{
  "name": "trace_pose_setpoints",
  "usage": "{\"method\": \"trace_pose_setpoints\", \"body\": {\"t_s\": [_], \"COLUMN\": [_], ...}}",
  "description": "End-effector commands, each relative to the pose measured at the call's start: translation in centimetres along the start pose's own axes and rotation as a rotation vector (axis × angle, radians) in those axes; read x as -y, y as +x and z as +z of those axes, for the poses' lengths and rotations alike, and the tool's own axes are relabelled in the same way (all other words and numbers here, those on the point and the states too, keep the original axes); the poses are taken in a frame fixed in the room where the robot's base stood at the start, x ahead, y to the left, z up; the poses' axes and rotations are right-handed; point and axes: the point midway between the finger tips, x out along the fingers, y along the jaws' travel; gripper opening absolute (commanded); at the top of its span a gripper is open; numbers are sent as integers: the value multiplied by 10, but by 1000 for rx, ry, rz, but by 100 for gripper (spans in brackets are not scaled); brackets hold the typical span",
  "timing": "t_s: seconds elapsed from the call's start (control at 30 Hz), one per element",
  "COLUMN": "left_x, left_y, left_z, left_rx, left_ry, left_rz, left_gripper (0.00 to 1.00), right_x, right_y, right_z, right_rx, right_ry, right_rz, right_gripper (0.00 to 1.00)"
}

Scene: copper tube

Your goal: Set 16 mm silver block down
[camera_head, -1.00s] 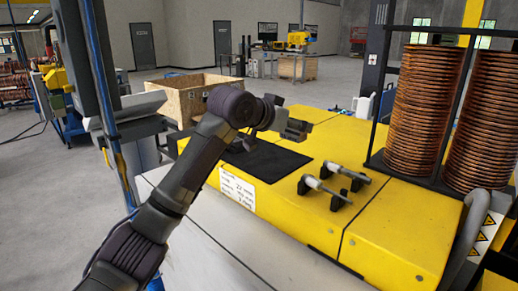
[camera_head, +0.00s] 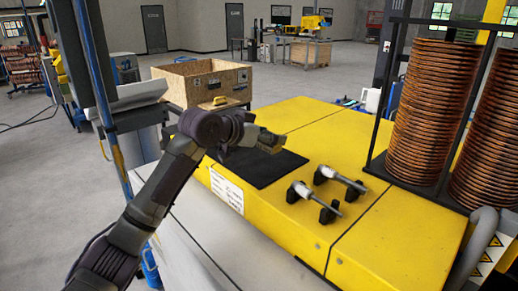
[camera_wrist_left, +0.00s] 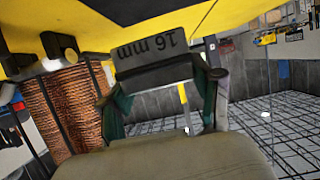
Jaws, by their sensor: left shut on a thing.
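My left gripper (camera_head: 268,141) is above the far part of the black mat (camera_head: 262,172) on the yellow machine top. In the left wrist view, its two fingers (camera_wrist_left: 164,92) are shut on a grey block (camera_wrist_left: 155,72). The block's face reads "16 mm" upside down. In the head view I cannot clearly tell the block from the fingertips. I cannot tell the exact gap between block and mat. My right gripper is in neither view.
Two micrometers (camera_head: 314,201) (camera_head: 341,182) rest on black stands right of the mat. A rack with copper coils (camera_head: 432,120) stands at the right. A wooden crate (camera_head: 200,90) stands behind the machine. The yellow top (camera_head: 325,125) beyond the mat is clear.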

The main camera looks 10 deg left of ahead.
Motion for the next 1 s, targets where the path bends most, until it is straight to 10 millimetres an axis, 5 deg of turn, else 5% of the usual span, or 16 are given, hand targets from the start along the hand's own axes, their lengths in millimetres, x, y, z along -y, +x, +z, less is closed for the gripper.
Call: {"method": "trace_pose_setpoints", "body": {"t_s": [0.23, 0.6, 0.97, 1.0], "left_x": [17, 18, 17, 17], "left_y": [-11, 4, 6, 6], "left_z": [16, 53, 56, 58], "left_rx": [-8, -7, -7, -1], "left_ry": [1, 1, 1, 0], "left_rz": [1, 1, 1, 1], "left_gripper": [0, 0, 0, 71], "right_x": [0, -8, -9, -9], "right_y": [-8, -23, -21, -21], "right_z": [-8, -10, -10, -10], "right_rx": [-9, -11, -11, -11], "right_ry": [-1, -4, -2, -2], "right_rz": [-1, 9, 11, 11], "right_gripper": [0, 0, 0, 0]}}
